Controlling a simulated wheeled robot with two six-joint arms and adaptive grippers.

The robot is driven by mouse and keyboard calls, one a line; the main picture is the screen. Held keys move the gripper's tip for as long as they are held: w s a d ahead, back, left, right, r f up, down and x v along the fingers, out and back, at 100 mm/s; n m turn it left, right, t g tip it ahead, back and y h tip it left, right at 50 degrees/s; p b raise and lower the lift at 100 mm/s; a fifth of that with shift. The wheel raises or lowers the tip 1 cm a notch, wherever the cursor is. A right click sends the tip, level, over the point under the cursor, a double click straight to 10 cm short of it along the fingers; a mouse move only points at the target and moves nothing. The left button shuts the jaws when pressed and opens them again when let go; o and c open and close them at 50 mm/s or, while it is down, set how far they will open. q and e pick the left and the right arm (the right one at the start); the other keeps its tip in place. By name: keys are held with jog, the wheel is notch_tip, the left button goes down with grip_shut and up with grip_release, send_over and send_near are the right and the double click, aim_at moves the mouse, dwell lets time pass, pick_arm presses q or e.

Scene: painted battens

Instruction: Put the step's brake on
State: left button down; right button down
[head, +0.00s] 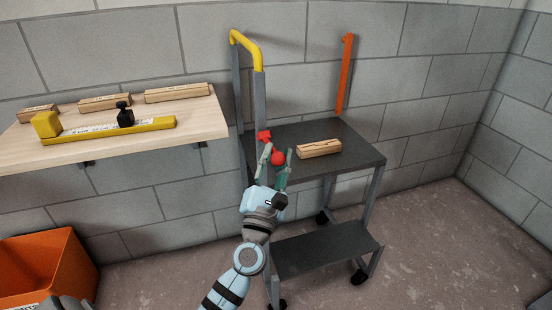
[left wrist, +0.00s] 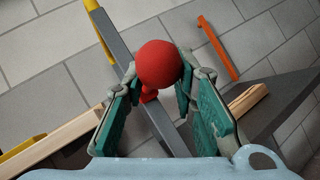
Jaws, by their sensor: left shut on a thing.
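The step (head: 290,135) is a grey wheeled frame with a dark upper platform, a lower tread (head: 325,250) and a yellow-topped rail (head: 247,45). A red brake lever with a round knob (head: 277,157) sits by its left upright; its red base (head: 264,136) shows just above. My left gripper (head: 276,162) reaches up from below and is shut on the knob. In the left wrist view the red knob (left wrist: 159,63) lies between the green-padded fingertips, against the grey upright (left wrist: 125,60). My right gripper is out of view.
A wooden block (head: 319,149) lies on the upper platform. A shelf (head: 205,118) at left holds several wooden blocks and a yellow level-like tool (head: 110,130). An orange bin (head: 70,250) is lower left. The right floor is clear.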

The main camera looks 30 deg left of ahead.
pick_arm(q)
jog(key=shift+f, duration=0.35)
jog(key=c, duration=1.6)
grip_release()
jog(key=o, duration=0.4)
jog(key=shift+w+a, duration=0.15)
jog(key=shift+c, duration=0.2)
jog(key=shift+r, duration=0.1)
jog(key=v, duration=1.2)
jog(key=shift+c, duration=0.4)
